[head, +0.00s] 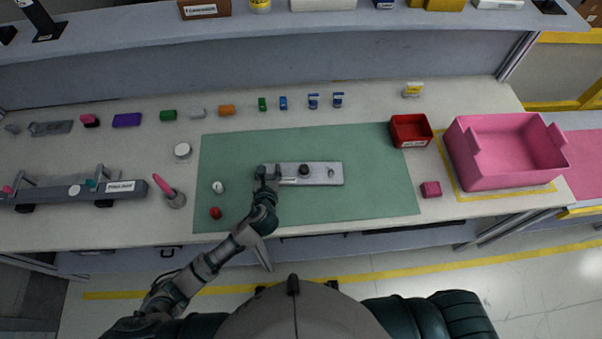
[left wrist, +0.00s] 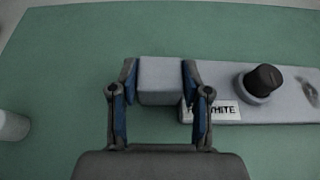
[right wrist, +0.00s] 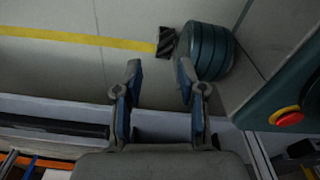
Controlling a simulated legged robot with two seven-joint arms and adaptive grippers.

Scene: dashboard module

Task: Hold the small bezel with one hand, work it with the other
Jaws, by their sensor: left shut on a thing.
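The small bezel (head: 321,174) is a flat grey bar on the green mat (head: 350,145). It carries a black knob (head: 304,169), a small metal part near its right end and a white label. My left gripper (head: 268,174) is shut on the bezel's left end. In the left wrist view the fingers (left wrist: 160,85) straddle a raised grey block (left wrist: 158,78) at that end, with the black knob (left wrist: 263,80) to the right and the label partly hidden. My right gripper (right wrist: 155,90) is open and empty, away from the bench, with floor behind it.
A white piece (head: 218,187) and a red piece (head: 215,213) lie on the mat's left. A red bin (head: 411,143) and a large pink bin (head: 480,170) stand at right. Small coloured parts line the back. The mat right of the bezel is clear.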

